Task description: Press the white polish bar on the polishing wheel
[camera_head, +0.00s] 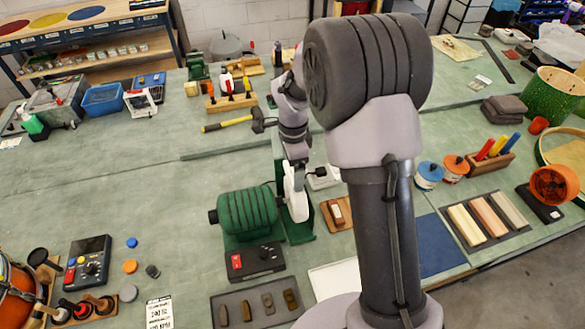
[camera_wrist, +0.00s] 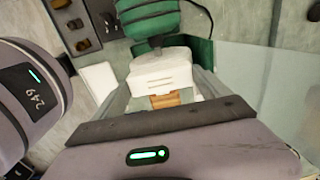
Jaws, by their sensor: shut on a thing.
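The pale polishing wheel (camera_head: 297,203) stands at the right end of the green motor (camera_head: 246,210). My gripper (camera_head: 296,160) is right over the wheel in the head view, partly covering it. In the wrist view my gripper's fingers (camera_wrist: 163,76) close from both sides on the white polish bar (camera_wrist: 163,80). The bar lies in line with the wheel and motor (camera_wrist: 150,20) there. White bar and pale wheel blend, so I cannot tell whether they touch.
A black control box (camera_head: 255,262) and a dark tray (camera_head: 222,326) with several small bars are in front of the motor. A hammer (camera_head: 235,122) lies behind. Open bench is to the left.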

